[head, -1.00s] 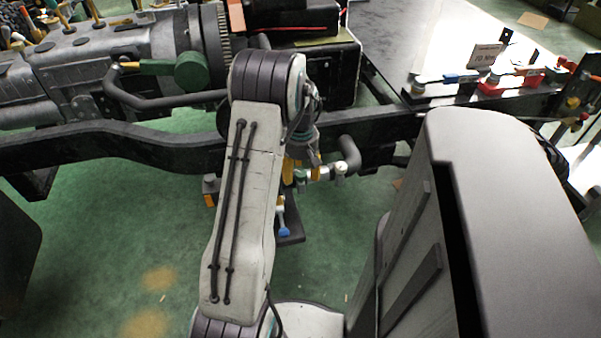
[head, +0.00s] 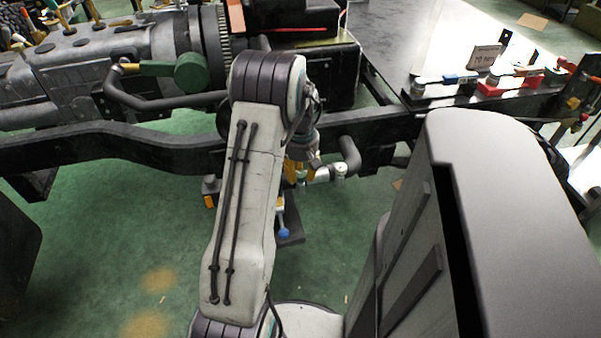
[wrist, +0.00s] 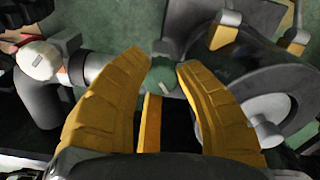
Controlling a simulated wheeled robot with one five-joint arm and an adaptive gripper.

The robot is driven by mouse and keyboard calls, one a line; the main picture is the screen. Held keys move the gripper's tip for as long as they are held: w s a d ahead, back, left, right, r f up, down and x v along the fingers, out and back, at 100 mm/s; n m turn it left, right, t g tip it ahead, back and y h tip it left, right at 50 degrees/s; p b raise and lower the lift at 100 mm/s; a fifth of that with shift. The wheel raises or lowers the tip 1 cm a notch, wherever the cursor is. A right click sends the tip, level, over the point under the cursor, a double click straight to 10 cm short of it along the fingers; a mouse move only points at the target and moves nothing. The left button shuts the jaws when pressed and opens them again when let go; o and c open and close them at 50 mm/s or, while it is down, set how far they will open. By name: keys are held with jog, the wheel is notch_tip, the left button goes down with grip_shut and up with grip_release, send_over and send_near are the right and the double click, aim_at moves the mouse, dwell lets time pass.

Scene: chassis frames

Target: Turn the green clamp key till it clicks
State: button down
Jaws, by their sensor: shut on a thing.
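In the wrist view, the green clamp key (wrist: 162,76) sits between the two yellow fingertips of my gripper (wrist: 160,62). The fingers are shut on it, one on each side, and cover part of its edges. Its turning angle is hard to read. In the head view, my gripper (head: 292,172) is low beside the dark frame rail, and I cannot make out the key clearly there. A grey pipe with a pale fitting (wrist: 95,66) runs on the left of the key in the wrist view.
A dark round part (wrist: 255,85) lies close right of my fingers. A white-capped fitting (wrist: 40,60) stands at left. In the head view, the dark rail (head: 130,140) crosses behind my arm, with a larger green knob (head: 190,72) above. Green floor (head: 110,230) is open at left.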

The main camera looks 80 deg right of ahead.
aim_at(301, 173)
jog(key=shift+w+m, duration=0.1)
jog(key=shift+m, duration=0.3)
jog(key=m, duration=0.4)
jog(key=shift+m+p, duration=0.35)
jog(key=shift+m, duration=0.05)
jog(key=m, duration=0.5)
jog(key=shift+m, duration=0.4)
jog(key=shift+d+m, duration=0.1)
jog(key=shift+m, duration=0.2)
jog(key=c, duration=0.9)
grip_release()
jog(key=shift+o, duration=0.2)
notch_tip(301, 173, up, 12)
dwell(0.4)
